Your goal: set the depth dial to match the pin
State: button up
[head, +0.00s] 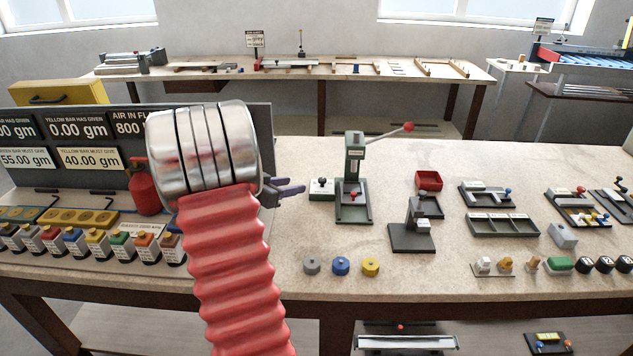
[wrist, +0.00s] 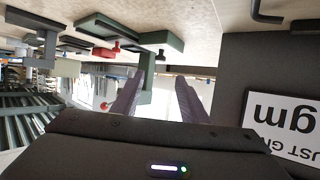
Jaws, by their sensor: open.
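My gripper (head: 290,191) is open and empty above the left-middle of the workbench, left of a green lever press (head: 355,175). Its two purple-grey fingers also show apart in the wrist view (wrist: 157,92), where the scene is upside down. The press has a red-knobbed lever and a dark base. I cannot tell which part is the depth dial or which piece is the pin. My arm hides part of the bench.
Grey (head: 312,265), blue (head: 341,266) and yellow (head: 370,267) discs lie near the front edge. A red bin (head: 429,180), a grey tray (head: 502,225) and small fixtures crowd the right. A sign panel (head: 125,122) and red extinguisher (head: 143,190) stand left.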

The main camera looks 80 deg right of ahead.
aim_at(321, 181)
jog(key=shift+d, duration=0.1)
jog(key=x, duration=1.3)
jog(key=shift+s+d+f, duration=0.1)
jog(key=shift+d+f, duration=0.1)
jog(key=shift+c, duration=0.2)
jog(key=c, duration=1)
jog(key=shift+o, duration=0.2)
jog(key=shift+s+a+n+t, duration=0.1)
jog(key=shift+s+n+t, duration=0.1)
jog(key=shift+n+t, duration=0.65)
jog(key=shift+n+t+h, duration=0.3)
jog(key=shift+n+t, duration=0.05)
jog(key=shift+t, duration=0.2)
jog(key=shift+s+a+n+t, duration=0.1)
jog(key=shift+s+n+t, duration=0.05)
jog(key=shift+n+t, duration=0.5)
jog(key=shift+s+n+t, duration=0.15)
jog(key=shift+n+t, duration=0.4)
jog(key=shift+t, duration=0.2)
jog(key=shift+n+t, duration=0.6)
jog(key=shift+t, duration=0.1)
